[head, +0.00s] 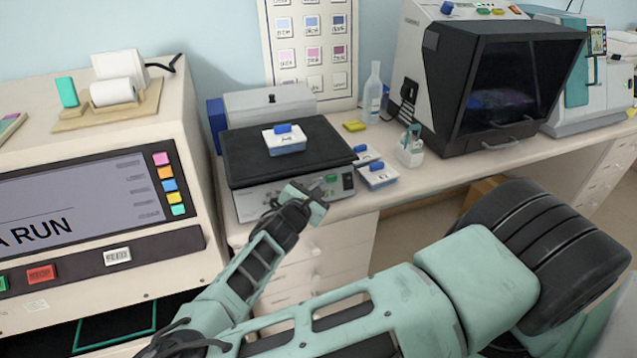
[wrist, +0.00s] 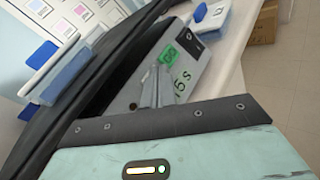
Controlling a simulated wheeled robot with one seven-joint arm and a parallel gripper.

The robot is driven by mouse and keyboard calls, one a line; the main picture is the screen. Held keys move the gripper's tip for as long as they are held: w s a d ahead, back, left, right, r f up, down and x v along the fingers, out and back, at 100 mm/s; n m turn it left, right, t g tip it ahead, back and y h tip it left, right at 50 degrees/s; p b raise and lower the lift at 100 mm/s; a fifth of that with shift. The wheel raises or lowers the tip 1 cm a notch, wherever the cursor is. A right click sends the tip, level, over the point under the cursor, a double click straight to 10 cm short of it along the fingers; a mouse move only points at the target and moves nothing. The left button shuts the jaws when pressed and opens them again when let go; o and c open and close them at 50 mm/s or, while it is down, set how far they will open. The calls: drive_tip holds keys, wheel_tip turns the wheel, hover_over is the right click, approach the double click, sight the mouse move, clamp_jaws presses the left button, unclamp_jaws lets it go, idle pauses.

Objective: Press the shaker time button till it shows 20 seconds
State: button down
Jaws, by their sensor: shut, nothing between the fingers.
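The shaker is a grey box with a black top platform (head: 245,155), on the bench in the middle of the head view. Its grey front panel (wrist: 200,75) fills the centre of the wrist view. A green button (wrist: 168,56) and a black switch (wrist: 187,42) sit on the panel; the green button also shows in the head view (head: 332,178).
A blue-and-white box (head: 285,140) stands on the shaker platform. More small boxes (head: 377,177) lie right of the shaker, near a small bottle (head: 410,148). A large machine with a screen (head: 80,205) stands at the left. A dark-hooded machine (head: 500,85) stands at the right.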

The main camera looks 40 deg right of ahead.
drive_tip(key=shift+s, duration=0.1)
drive_tip(key=shift+s+a+r+p, duration=0.25)
drive_tip(key=shift+s+p, duration=0.2)
drive_tip(key=shift+s, duration=0.15)
drive_tip(key=s, duration=0.1)
drive_tip(key=s+r+p, duration=0.1)
drive_tip(key=s, duration=0.1)
drive_tip(key=s+a+r+p, duration=0.1)
drive_tip(key=shift+s+a, duration=0.1)
drive_tip(key=shift+s, duration=0.1)
idle(0.9)
